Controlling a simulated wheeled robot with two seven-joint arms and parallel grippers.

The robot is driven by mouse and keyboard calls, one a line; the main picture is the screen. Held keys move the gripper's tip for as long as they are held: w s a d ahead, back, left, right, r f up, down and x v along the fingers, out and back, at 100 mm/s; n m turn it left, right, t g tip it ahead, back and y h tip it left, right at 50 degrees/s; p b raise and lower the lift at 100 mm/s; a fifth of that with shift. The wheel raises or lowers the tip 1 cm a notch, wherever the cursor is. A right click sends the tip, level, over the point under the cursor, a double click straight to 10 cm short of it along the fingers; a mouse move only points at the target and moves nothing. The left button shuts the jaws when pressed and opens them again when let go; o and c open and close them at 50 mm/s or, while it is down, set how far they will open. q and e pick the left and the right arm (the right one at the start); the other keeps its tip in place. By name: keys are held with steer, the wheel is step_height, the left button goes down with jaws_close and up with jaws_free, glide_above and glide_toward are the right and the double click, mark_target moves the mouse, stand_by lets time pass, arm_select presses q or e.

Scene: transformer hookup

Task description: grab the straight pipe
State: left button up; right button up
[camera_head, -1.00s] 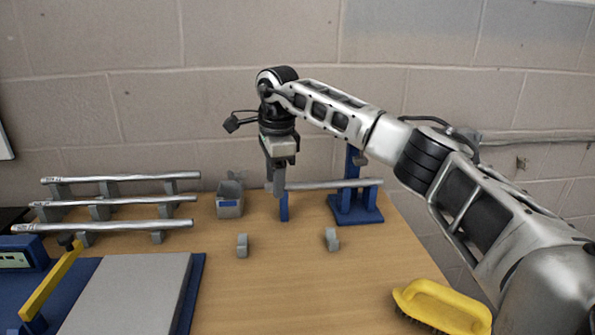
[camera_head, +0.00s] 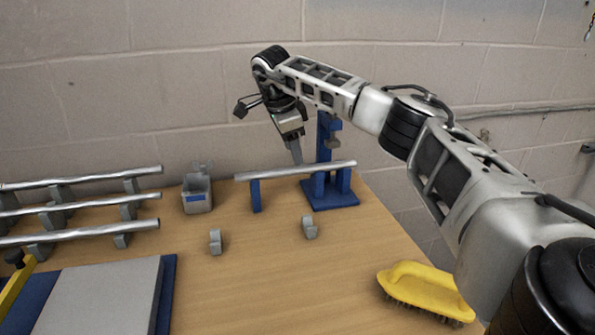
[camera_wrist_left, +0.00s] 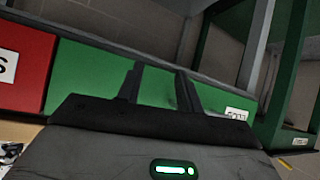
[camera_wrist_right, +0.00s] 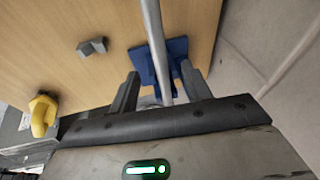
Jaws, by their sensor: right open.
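A straight grey pipe (camera_head: 260,175) lies level across blue supports near the back of the table. My right gripper (camera_head: 297,160) points down at the pipe's middle stretch, its fingers tilted. In the right wrist view the same pipe (camera_wrist_right: 153,30) runs between the two parted fingers of the right gripper (camera_wrist_right: 158,85). The fingers are open and not closed on it; whether one touches it I cannot tell. My left gripper shows only in its own wrist view (camera_wrist_left: 158,85), open and empty, away from the pipe.
Several similar pipes (camera_head: 85,208) lie on grey holders at the left. A blue stand (camera_head: 330,197) is close by my right gripper. The table's middle front is clear.

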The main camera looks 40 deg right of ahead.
mark_target(297, 170)
steer(key=x, duration=0.5)
steer(key=shift+f, duration=0.1)
jaws_close()
steer(key=shift+a, duration=0.1)
